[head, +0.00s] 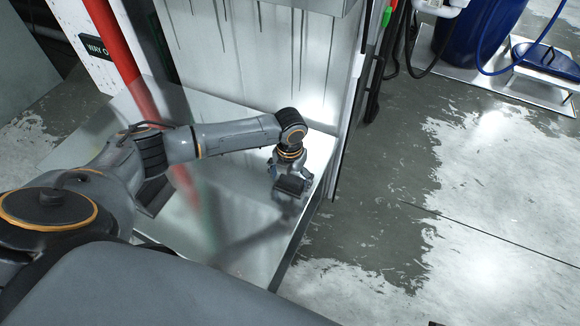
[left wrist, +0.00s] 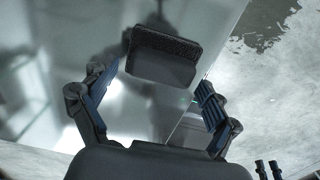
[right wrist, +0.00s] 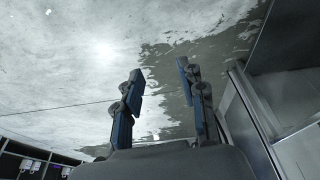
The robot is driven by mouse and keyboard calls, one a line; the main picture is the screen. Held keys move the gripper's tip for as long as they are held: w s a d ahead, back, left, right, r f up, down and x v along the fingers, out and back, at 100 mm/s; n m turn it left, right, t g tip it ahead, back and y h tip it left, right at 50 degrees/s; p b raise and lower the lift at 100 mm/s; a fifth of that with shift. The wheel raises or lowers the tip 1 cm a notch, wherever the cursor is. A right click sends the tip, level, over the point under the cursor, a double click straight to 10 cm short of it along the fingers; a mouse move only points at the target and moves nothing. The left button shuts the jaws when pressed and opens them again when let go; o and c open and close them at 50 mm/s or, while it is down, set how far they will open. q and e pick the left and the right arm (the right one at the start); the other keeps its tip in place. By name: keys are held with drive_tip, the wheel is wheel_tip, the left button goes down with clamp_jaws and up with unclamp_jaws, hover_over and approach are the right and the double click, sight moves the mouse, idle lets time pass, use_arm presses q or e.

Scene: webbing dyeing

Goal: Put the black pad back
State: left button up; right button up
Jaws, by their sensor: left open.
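The black pad (left wrist: 165,57) is a dark block with a rough upper face, in the left wrist view. It lies ahead of my left gripper (left wrist: 160,80), between the lines of its two spread fingers. The fingers are open, and I see no clear grip on the pad. In the head view my left gripper (head: 288,172) points down over the shiny metal table near its right edge, with a dark block, seemingly the pad (head: 291,187), at its tips. Whether the pad touches the table is unclear. My right gripper (right wrist: 160,72) is open and empty above the floor, outside the head view.
The shiny metal table (head: 240,240) ends at a right edge beside open, patchy floor (head: 480,210). A pale streaked panel (head: 260,60) stands behind it. A red post (head: 118,45) rises at left. A blue drum (head: 470,40) stands at upper right.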

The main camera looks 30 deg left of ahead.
sight(290, 180)
use_arm(q)
wheel_tip(290, 180, up, 12)
drive_tip(key=p, duration=0.2)
drive_tip(key=shift+f+p, duration=0.2)
drive_tip(key=shift+p, duration=0.1)
use_arm(e)
wheel_tip(290, 180, down, 10)
drive_tip(key=s, duration=0.2)
drive_tip(key=shift+s+g, duration=0.15)
drive_tip(key=shift+g, duration=0.25)
drive_tip(key=shift+f, duration=0.1)
